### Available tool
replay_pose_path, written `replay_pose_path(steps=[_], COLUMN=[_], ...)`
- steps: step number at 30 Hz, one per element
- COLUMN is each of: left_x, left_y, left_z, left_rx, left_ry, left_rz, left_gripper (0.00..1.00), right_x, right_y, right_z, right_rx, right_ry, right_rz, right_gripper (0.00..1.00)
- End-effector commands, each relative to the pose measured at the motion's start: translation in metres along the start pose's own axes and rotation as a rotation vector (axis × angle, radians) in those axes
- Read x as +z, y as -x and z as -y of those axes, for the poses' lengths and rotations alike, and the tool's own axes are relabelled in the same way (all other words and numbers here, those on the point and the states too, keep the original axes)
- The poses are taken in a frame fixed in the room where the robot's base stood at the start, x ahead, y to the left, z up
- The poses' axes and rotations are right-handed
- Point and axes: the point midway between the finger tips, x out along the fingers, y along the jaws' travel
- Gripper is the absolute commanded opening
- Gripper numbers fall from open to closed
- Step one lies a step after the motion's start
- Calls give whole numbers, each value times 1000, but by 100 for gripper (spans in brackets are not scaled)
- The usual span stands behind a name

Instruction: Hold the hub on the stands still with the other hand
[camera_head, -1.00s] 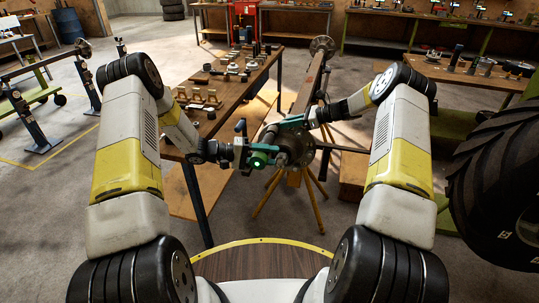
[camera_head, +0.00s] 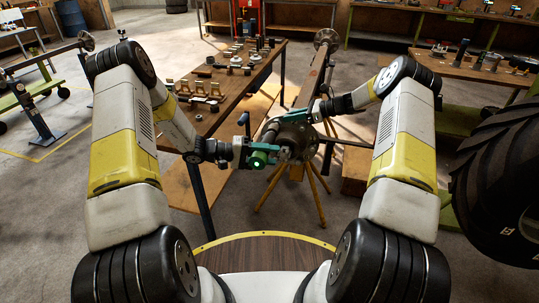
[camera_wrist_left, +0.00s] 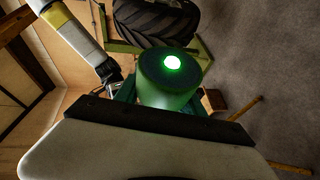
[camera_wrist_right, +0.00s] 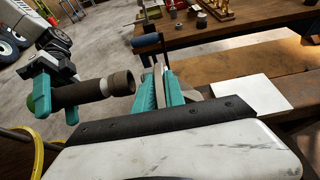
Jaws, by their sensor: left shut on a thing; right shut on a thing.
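The hub (camera_head: 299,140) is a dark round flange on the near end of a long axle beam (camera_head: 314,80), borne on a stand with yellow legs (camera_head: 311,188). My right gripper (camera_head: 292,116) has its teal fingers at the hub's upper left edge. In the right wrist view its fingers (camera_wrist_right: 158,88) are closed around a thin grey edge, apparently the hub's rim. My left gripper (camera_head: 246,152) is shut on a dark cylindrical tool (camera_wrist_right: 90,92) with a green end and a lit light (camera_wrist_left: 173,63). In the right wrist view the tool's socket end stands apart from those fingers.
A wooden workbench (camera_head: 222,92) with small parts runs along the left of the axle. A large tyre (camera_head: 503,185) stands at the right. Another axle on stands (camera_head: 42,65) is at the far left.

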Motion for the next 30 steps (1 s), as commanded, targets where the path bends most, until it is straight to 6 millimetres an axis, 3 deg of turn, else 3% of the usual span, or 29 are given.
replay_pose_path(steps=[1,2,6,14,19,30], left_x=[-1,-1,-1,-1,-1,-1], left_y=[0,0,0,0,0,0], left_z=[-2,-2,-2,-2,-2,-2], left_rx=[3,3,3,3,3,3], left_ry=[-3,-3,-3,-3,-3,-3], left_rz=[0,0,0,0,0,0], left_gripper=[0,0,0,0,0,0], right_x=[0,0,0,0,0,0], right_y=[1,1,0,0,10,80], right_z=[1,1,0,0,1,1], right_rx=[-2,-2,-1,0,-2,-4], right_ry=[1,1,1,0,1,0], right_rz=[0,0,0,0,0,0], right_gripper=[0,16,40,40,40,40])
